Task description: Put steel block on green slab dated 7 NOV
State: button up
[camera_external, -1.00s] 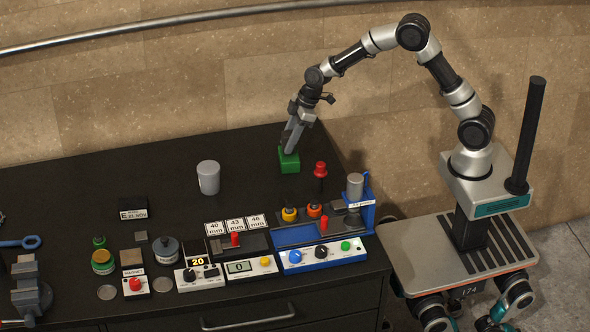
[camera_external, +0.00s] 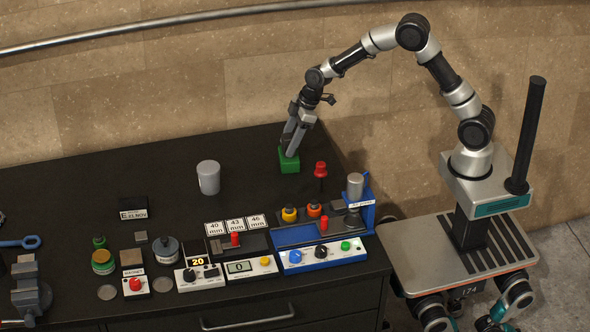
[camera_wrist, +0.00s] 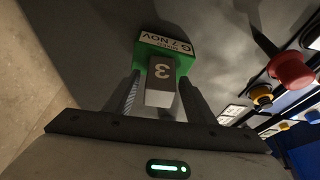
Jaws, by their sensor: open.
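The green slab (camera_external: 289,163) lies at the back right of the black bench, left of the red-knobbed stand. In the wrist view its white label reads "G 7 NOV" and its green side (camera_wrist: 186,63) shows. A grey steel block (camera_wrist: 161,72) marked 3 stands over the slab and appears to rest on it. My gripper (camera_external: 291,148) is low over the slab. In the wrist view its fingers (camera_wrist: 160,92) are open, one on each side of the block. The contact between block and slab is hidden.
The red-knobbed stand (camera_external: 320,171) is close on the right. The blue press (camera_external: 364,213) and several control boxes line the front. The bench behind the mug is clear.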

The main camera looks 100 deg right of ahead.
jog(key=v, duration=1.1)
jog(key=shift+s+r, duration=0.2)
jog(key=shift+r, duration=0.05)
